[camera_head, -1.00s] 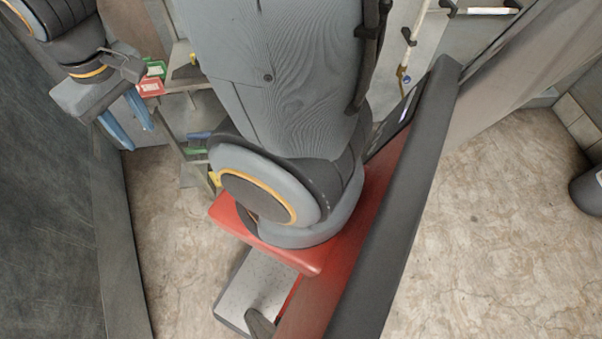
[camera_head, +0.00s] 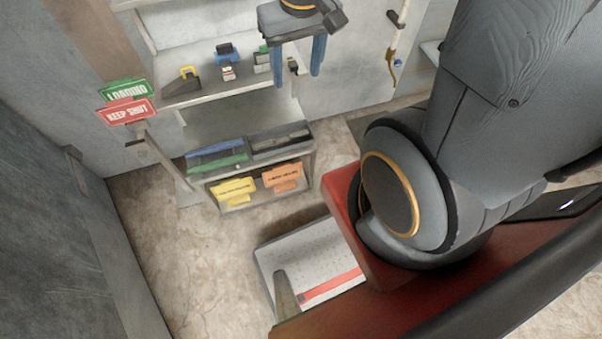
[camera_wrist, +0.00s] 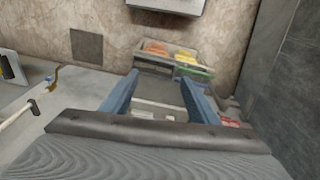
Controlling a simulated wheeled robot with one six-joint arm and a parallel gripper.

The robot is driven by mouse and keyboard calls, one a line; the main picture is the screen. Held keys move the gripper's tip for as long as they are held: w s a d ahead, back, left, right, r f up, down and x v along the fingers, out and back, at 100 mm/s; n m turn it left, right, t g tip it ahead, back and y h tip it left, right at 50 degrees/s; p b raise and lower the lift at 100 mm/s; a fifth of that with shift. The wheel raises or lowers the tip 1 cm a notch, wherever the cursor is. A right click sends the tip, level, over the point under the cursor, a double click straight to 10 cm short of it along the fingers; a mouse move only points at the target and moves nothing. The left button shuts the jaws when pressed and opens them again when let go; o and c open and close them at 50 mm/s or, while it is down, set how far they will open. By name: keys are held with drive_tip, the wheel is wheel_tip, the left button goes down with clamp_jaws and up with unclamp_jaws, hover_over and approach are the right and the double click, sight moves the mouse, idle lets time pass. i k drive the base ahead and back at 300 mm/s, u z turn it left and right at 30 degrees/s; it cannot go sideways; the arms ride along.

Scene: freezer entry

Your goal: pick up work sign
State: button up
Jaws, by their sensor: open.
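A yellow sign (camera_head: 234,191) and an orange sign (camera_head: 282,177) stand side by side in the front of a low rack (camera_head: 209,173). A red KEEP SHUT sign (camera_head: 128,111) and a green LOADING sign (camera_head: 124,89) are held on a post at the left. The small lettering on the yellow and orange signs is too blurred for me to tell which is the work sign. My gripper (camera_head: 299,73) is open and empty, above and behind the rack in the head view. In the wrist view, the yellow (camera_wrist: 187,60) and orange (camera_wrist: 155,47) signs lie beyond my open fingers (camera_wrist: 159,82).
Shelves (camera_head: 215,89) behind the rack hold a padlock-like yellow and black item (camera_head: 184,80) and small blue and green items. A white platform (camera_head: 310,262) with a red strip lies on the floor. A dark panel (camera_head: 50,230) bounds the left. Bare floor lies between.

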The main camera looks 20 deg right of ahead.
sight(282, 177)
drive_tip(key=z, duration=1.35)
drive_tip(key=k, duration=1.65)
drive_tip(key=u, duration=1.6)
